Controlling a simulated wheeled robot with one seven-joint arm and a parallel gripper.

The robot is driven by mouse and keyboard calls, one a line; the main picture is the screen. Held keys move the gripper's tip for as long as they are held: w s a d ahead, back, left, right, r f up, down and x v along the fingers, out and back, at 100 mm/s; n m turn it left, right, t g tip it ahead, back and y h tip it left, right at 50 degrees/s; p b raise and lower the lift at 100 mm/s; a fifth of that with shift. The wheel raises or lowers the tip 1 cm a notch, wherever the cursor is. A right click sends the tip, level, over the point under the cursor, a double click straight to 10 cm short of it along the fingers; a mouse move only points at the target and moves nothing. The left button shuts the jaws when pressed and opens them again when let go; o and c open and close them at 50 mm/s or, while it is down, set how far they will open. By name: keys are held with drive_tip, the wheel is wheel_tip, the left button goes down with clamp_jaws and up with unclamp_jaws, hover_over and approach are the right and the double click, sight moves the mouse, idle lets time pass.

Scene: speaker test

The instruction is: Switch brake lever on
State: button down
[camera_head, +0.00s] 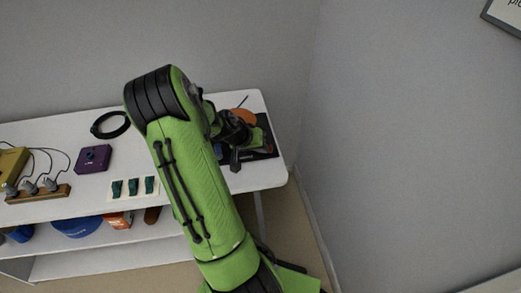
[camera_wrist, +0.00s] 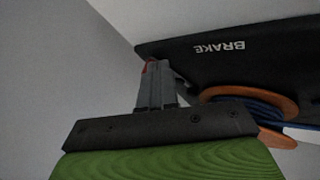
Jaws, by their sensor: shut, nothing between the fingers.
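A black panel marked BRAKE (camera_wrist: 245,62) fills the upper right of the wrist view, its lettering upside down. In the head view the black panel (camera_head: 264,152) shows at the table's right end, partly behind my gripper (camera_head: 235,165). In the wrist view my gripper (camera_wrist: 152,68) is shut and empty, its grey fingers pointing at the panel's left part. A small red bit (camera_wrist: 149,66) shows at the fingertips. It may be part of the brake lever; I cannot tell whether the fingers touch it. The lever's shape and position are hidden.
An orange spool with blue cable (camera_wrist: 270,100) sits close right of my fingers. On the white table (camera_head: 60,207) are a black cable coil (camera_head: 110,125), a purple box (camera_head: 93,159), green switches (camera_head: 133,187) and a wooden plug strip (camera_head: 38,193). Walls stand behind and right.

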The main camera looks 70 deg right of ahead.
drive_tip(key=shift+s, duration=0.1)
drive_tip(key=shift+w+d, duration=0.35)
drive_tip(key=shift+w, duration=0.4)
